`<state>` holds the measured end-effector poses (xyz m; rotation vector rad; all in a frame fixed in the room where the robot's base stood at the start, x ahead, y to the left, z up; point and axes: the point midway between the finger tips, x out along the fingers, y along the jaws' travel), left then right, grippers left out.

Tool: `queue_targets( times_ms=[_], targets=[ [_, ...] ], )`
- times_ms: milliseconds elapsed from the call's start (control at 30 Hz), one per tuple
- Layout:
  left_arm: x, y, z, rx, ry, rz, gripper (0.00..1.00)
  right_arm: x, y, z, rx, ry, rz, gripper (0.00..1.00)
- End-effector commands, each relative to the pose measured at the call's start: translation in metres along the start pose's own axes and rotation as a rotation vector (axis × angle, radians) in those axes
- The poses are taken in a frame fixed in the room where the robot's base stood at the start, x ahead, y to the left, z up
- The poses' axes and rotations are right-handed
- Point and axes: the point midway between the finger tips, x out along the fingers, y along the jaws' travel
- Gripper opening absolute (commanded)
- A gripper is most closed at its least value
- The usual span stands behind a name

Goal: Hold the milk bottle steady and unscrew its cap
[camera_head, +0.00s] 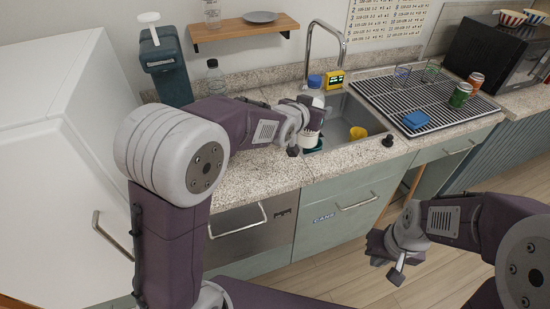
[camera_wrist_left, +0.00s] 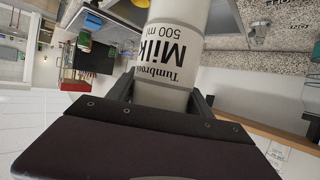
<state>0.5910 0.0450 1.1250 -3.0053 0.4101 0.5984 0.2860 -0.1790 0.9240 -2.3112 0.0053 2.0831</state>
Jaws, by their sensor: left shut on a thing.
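The white milk bottle (camera_wrist_left: 165,62), labelled "Tumbrook Milk 500 ml", fills the middle of the left wrist view with its print upside down there. My left gripper (camera_wrist_left: 163,92) is shut on its body, one finger on each side. In the head view the bottle (camera_head: 310,140) shows as a pale patch at the counter edge by the sink, largely covered by my left gripper (camera_head: 303,127). I cannot make out its cap. My right gripper (camera_head: 386,267) hangs low in front of the cabinets, empty with its fingers apart, well away from the bottle.
The sink (camera_head: 345,116) holds a yellow cup (camera_head: 358,133). A black drying rack (camera_head: 425,98) carries cans and a blue item (camera_head: 416,119). A clear bottle (camera_head: 215,78) and a teal dispenser (camera_head: 167,72) stand at the back left. The counter front left of the sink is clear.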

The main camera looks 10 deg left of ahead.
Motion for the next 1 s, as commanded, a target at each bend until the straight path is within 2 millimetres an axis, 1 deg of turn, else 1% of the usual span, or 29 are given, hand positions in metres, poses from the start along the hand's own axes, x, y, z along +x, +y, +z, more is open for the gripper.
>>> queue_targets(
  times_ms=[67, 133, 200, 400, 533, 633, 833, 867, 1000],
  targets=[
    [0.0, -0.003, -0.002, 0.0, 0.002, -0.002, 0.0, -0.002, 0.0, 0.0, 0.0, 0.0, 0.0, 0.0],
    [0.002, -0.013, 0.002, 0.002, 0.001, -0.007, 0.0, -0.008, 0.0, -0.001, 0.0, 0.0, 0.0, 0.0],
    [0.004, -0.029, 0.01, 0.001, -0.004, -0.006, 0.0, -0.015, 0.0, -0.002, 0.0, 0.0, 0.0, 0.0],
    [0.019, -0.083, 0.041, -0.002, -0.003, -0.006, 0.0, -0.026, -0.001, -0.003, 0.0, 0.0, 0.0, 0.0],
    [0.026, -0.107, 0.056, 0.0, 0.0, -0.004, 0.0, -0.029, -0.001, -0.003, 0.0, 0.0, 0.0, 0.0],
    [0.028, -0.116, 0.061, 0.002, 0.001, -0.001, 0.0, -0.029, -0.001, -0.003, 0.0, 0.0, 0.0, 0.0],
    [0.031, -0.117, 0.066, 0.002, 0.002, 0.001, 0.0, -0.028, -0.001, -0.003, 0.0, 0.0, 0.0, 0.0],
    [0.032, -0.117, 0.07, 0.001, 0.001, 0.001, 0.0, -0.027, -0.001, -0.003, 0.0, 0.0, 0.0, 0.0],
    [0.042, -0.117, 0.093, 0.0, -0.002, 0.0, 0.0, -0.025, -0.001, -0.003, 0.0, 0.0, 0.0, 0.0]
  ],
)
